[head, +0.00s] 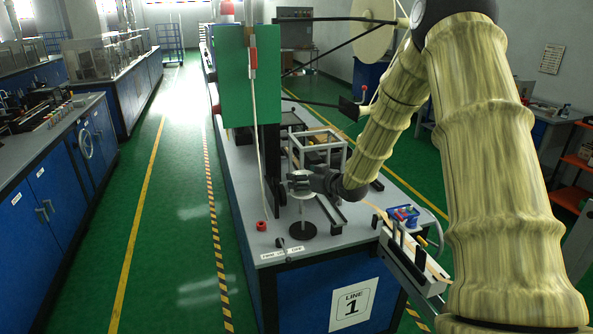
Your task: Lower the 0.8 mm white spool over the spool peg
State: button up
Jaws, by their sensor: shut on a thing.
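My gripper (308,182) reaches in from the right over the corner of the bench and is shut on a small pale spool (299,174). Its fingers hide part of the spool, and I cannot read any size on it. Below stands a black round base (296,231) with a thin upright peg (302,208). In this view the spool appears above the base, roughly in line with the peg. The peg's upper end is hard to make out, so I cannot tell whether the spool is around it or clear above it.
A green panel (250,75) on a dark post stands just left of the gripper. A red ring (261,226) lies on the grey bench (240,190) left of the base. A metal frame (318,150) stands behind. A blue-and-red device (403,214) is at right.

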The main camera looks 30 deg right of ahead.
notch_tip(320, 180, down, 2)
jog(key=shift+d+f+b, duration=0.1)
jog(key=shift+b, duration=0.85)
jog(key=shift+s+f+b, duration=0.1)
jog(key=shift+f+b, duration=0.5)
jog(key=shift+f, duration=0.55)
jog(key=shift+r, duration=0.1)
jog(key=shift+f, duration=0.2)
jog(key=shift+f+b, duration=3.05)
jog(key=shift+f, duration=2.15)
